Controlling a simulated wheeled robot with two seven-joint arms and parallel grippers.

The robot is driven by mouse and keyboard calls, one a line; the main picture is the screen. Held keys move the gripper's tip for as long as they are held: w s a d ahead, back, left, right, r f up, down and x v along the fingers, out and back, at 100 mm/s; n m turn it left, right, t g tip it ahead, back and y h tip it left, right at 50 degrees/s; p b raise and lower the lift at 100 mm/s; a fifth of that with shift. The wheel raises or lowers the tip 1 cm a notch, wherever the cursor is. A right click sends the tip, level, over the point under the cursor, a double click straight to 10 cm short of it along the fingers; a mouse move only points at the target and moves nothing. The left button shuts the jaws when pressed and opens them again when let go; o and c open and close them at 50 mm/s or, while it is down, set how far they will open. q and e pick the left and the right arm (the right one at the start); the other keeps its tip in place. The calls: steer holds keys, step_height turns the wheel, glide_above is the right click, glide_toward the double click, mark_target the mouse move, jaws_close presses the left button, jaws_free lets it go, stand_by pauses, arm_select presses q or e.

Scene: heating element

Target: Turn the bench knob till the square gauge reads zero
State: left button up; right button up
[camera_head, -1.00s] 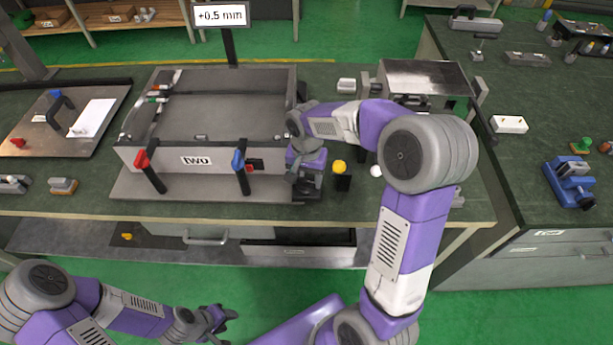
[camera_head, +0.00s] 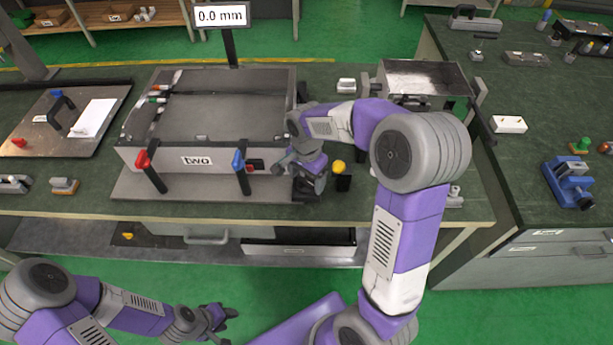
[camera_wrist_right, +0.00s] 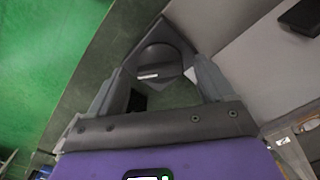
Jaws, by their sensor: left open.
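The gauge display (camera_head: 222,15) on a post behind the box reads 0.0 mm. In the right wrist view a dark round knob (camera_wrist_right: 155,64) with a pale line sits on a diamond-shaped grey base, between the fingertips of my right gripper (camera_wrist_right: 158,72). I cannot tell whether the fingers touch the knob. In the head view my right gripper (camera_head: 303,182) is low at the front right corner of the box labelled two (camera_head: 215,158) and hides the knob. My left gripper (camera_head: 218,322) is open and empty, low in front of the bench.
Red (camera_head: 143,158) and blue (camera_head: 239,160) clamp handles stand at the box front. A yellow ball on a black block (camera_head: 339,167) is just right of my right gripper. A metal housing (camera_head: 425,80) stands behind my right arm. A plate with a clamp (camera_head: 50,135) lies left.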

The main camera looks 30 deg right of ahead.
mark_target(307, 181)
step_height(307, 181, up, 8)
steer(key=shift+f+p, duration=0.15)
steer(key=shift+p, duration=0.85)
